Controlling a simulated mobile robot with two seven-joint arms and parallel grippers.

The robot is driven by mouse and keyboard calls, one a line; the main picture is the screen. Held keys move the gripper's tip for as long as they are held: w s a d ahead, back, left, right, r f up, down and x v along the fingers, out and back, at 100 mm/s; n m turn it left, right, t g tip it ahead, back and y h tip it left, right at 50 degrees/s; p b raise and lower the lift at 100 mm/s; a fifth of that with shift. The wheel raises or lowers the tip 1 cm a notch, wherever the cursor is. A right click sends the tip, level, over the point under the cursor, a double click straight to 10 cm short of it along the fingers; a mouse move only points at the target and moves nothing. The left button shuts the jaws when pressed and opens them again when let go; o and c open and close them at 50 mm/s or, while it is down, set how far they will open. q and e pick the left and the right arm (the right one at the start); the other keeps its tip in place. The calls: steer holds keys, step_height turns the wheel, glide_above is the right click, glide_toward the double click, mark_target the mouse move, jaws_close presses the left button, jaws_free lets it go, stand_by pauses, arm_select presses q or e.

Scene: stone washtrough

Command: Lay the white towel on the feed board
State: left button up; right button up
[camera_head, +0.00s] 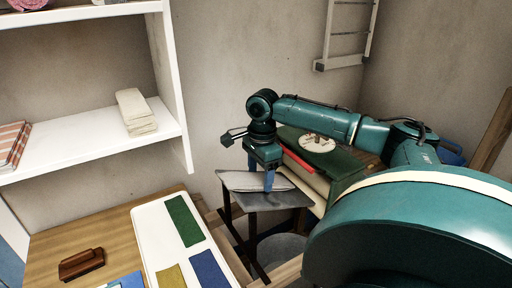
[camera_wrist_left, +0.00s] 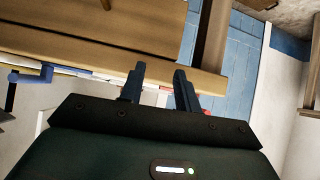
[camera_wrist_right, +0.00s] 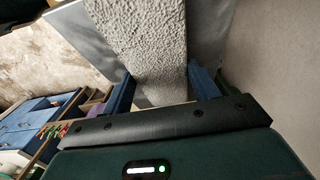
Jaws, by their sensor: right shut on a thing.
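The white towel (camera_head: 250,181) is a flat, pale strip at the grey feed board (camera_head: 285,200) in the head view. My right gripper (camera_head: 264,175) is above it, fingers pointing down, shut on the towel. In the right wrist view the rough-textured towel (camera_wrist_right: 150,45) runs between the blue fingers of the right gripper (camera_wrist_right: 163,88), with the smooth grey board (camera_wrist_right: 88,38) behind it. I cannot tell whether the towel rests fully on the board. My left gripper (camera_wrist_left: 159,82) shows only in its wrist view, with fingers apart and nothing between them.
A green machine (camera_head: 350,172) with a cream roller (camera_head: 309,181) stands right of the board. A grey tub (camera_head: 283,250) is below. A wooden table (camera_head: 120,240) holds a white panel with coloured patches (camera_head: 160,236) and a brown brush (camera_head: 82,264). Folded cream cloth (camera_head: 136,111) lies on a shelf.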

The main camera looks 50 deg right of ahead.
steer(key=o, duration=1.1)
arm_select(q)
steer(key=shift+s+f, duration=0.15)
arm_select(e)
steer(key=shift+o, duration=0.9)
arm_select(q)
steer(key=shift+p, duration=0.35)
arm_select(e)
step_height(320, 180, up, 13)
steer(key=shift+d, duration=0.25)
steer(key=shift+s, duration=0.15)
